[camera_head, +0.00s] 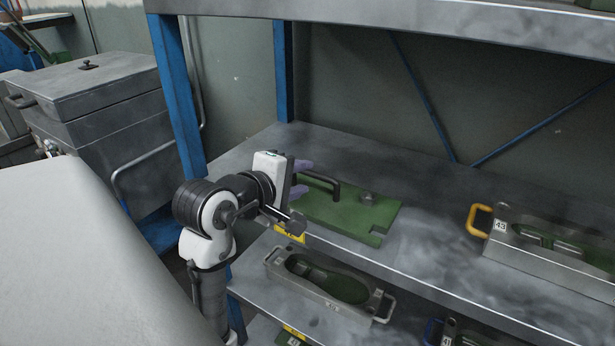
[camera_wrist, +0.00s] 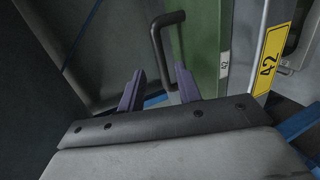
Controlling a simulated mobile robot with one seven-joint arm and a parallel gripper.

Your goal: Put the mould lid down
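The mould lid (camera_head: 345,215) is a green plate with a dark arched handle (camera_head: 325,183) and lies flat on the grey shelf. In the wrist view the lid (camera_wrist: 203,45) shows its edge with a small white 42 tag, and its handle (camera_wrist: 158,42) stands beyond my fingertips. My gripper (camera_head: 300,178) is at the left end of the lid, by the handle. In the wrist view the two purple fingers (camera_wrist: 158,80) are apart with nothing held between them. The handle's lower end passes close to the right finger; I cannot tell whether they touch.
A yellow 42 label (camera_wrist: 268,60) is on the shelf edge. A mould with a yellow handle (camera_head: 480,218) and a 43 tag stands to the right. An open mould (camera_head: 325,290) sits on the level below. A blue post (camera_head: 178,95) rises left of my arm.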

